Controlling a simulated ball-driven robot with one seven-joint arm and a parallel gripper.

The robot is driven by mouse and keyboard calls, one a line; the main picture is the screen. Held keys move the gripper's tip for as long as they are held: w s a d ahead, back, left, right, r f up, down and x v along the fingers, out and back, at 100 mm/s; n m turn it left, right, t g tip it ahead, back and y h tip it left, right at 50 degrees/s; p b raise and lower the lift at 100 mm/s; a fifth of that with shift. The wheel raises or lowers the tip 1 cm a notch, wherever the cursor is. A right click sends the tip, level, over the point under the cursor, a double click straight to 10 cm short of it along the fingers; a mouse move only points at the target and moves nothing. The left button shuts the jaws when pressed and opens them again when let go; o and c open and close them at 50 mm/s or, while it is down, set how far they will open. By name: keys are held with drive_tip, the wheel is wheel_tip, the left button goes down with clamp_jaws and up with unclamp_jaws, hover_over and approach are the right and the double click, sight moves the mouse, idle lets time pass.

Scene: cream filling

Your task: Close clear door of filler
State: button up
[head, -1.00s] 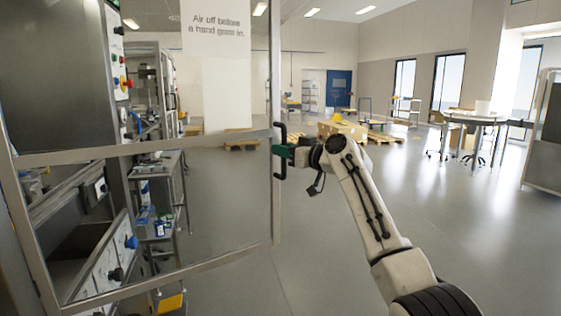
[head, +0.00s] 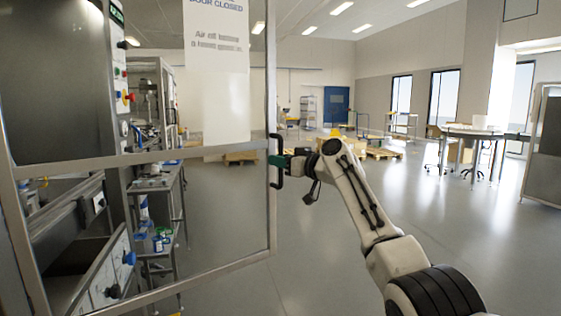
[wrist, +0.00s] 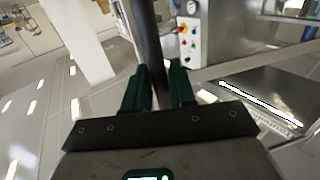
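The filler's clear door (head: 170,153) stands open across the left half of the head view, a see-through panel in a grey metal frame. Its black handle (head: 279,183) is on the frame's right upright. My gripper (head: 281,160), with green fingers, is at the handle's middle. In the wrist view the dark handle bar (wrist: 148,40) passes between the two green fingers of my gripper (wrist: 158,75), which sit close on either side of it. The filler (head: 60,90), a steel cabinet with coloured buttons, is seen behind and through the door.
A paper sign (head: 216,70) hangs on or behind the door's upper pane. A steel shelf unit (head: 158,185) with small items stands beyond the door. Open grey floor (head: 400,215) lies right of the door. Pallets and a round table (head: 485,130) are farther off.

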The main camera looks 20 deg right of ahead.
drive_tip(key=shift+o, duration=1.1)
drive_tip(key=v, duration=1)
drive_tip(key=shift+s+b, duration=0.35)
drive_tip(key=shift+d, duration=0.15)
